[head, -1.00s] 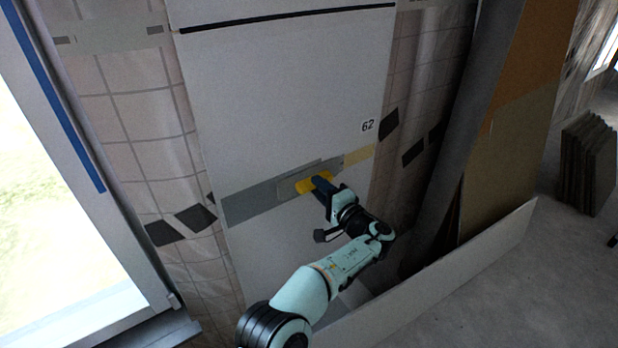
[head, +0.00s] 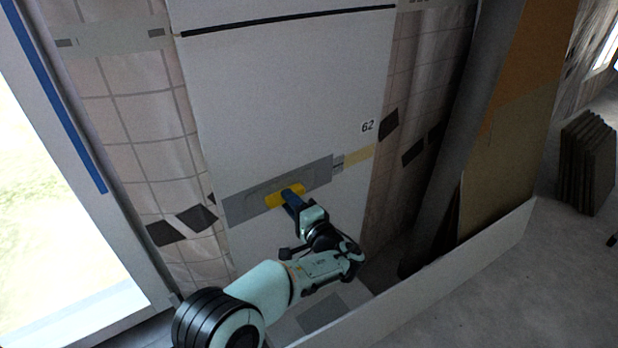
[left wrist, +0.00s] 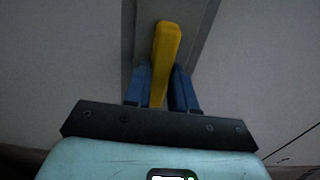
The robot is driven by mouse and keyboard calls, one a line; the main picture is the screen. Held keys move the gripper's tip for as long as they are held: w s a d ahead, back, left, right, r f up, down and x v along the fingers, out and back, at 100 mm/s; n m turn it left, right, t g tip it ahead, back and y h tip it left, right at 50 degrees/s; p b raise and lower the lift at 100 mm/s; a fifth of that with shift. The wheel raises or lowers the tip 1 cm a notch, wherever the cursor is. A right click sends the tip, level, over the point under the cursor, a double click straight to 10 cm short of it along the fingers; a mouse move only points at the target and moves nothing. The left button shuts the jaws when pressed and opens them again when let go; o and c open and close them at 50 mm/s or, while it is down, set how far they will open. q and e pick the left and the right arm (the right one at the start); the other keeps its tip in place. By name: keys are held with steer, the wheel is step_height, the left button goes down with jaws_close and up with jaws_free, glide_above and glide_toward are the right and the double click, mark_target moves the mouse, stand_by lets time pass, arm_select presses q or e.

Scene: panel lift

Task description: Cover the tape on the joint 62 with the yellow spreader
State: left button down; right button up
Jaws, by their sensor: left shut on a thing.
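The joint marked by the label 62 (head: 367,126) runs across the pale wall panel. A grey coat (head: 320,172) covers its left and middle part. A short piece of tan tape (head: 359,154) shows bare at the right end, with a small grey patch beside it. The yellow spreader (head: 281,195) lies over the grey coat left of the middle. My left gripper (head: 292,201) is shut on its yellow handle. In the left wrist view the yellow handle (left wrist: 165,55) stands between the blue fingers of the left gripper (left wrist: 161,88), over the grey band. My right gripper is out of view.
A dark line (head: 290,19) crosses the panel higher up. A bright window (head: 60,200) is at the left. A low white board (head: 450,270) stands in front at the right, with tall boards (head: 510,130) leaning behind it. Stacked panels (head: 587,165) stand far right.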

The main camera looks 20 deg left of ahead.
arm_select(q)
steer(key=s+a, duration=1)
steer(key=s, duration=0.3)
steer(key=s+a+b, duration=0.1)
steer(key=s+a, duration=0.9)
steer(key=s, duration=0.3)
steer(key=shift+a, duration=0.15)
stand_by(1.1)
stand_by(0.4)
